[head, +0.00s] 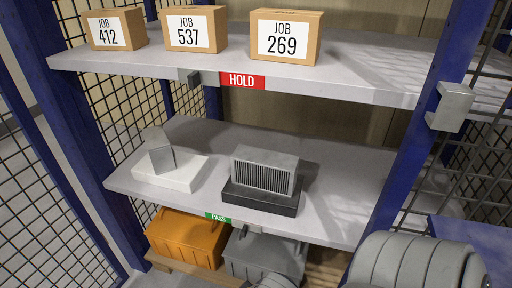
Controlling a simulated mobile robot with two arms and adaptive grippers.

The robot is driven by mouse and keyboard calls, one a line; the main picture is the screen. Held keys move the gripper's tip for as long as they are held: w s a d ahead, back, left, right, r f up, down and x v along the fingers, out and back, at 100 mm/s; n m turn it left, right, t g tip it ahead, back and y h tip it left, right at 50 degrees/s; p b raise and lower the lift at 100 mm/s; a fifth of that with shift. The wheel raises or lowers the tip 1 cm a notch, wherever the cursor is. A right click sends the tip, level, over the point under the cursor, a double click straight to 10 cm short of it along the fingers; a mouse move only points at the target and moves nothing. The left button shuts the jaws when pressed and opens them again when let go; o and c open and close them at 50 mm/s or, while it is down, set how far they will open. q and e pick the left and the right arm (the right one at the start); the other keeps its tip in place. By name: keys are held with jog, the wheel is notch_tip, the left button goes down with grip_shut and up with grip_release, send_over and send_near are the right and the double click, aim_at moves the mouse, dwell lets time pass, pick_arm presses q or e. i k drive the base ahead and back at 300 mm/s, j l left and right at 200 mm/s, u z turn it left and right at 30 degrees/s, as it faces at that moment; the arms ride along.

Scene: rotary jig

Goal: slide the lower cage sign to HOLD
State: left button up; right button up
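The lower cage sign (218,218) sits on the front edge of the lower shelf and shows a green PASS label. A small dark knob (243,231) appears just right of it, partly lost against the grey crate behind. The upper cage sign (242,81) on the upper shelf edge shows a red HOLD label, with a grey plate and dark knob (194,78) at its left. Neither of my grippers can be made out; a grey ribbed arm part of mine fills the bottom right corner.
Boxes labelled JOB 412 (116,29), JOB 537 (194,29) and JOB 269 (287,37) stand on the upper shelf. The lower shelf (330,205) holds a white block and a finned heat sink (264,170). Orange (187,238) and grey crates sit below. Blue posts (412,150) flank the shelves.

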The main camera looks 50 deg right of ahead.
aim_at(245, 226)
jog(key=j+z, duration=0.15)
jog(key=z, duration=0.25)
jog(key=j+z, duration=0.15)
jog(key=z, duration=0.2)
jog(key=j+z, duration=0.1)
jog(key=z, duration=0.3)
jog(key=k+j+z, duration=0.1)
jog(key=z, duration=0.3)
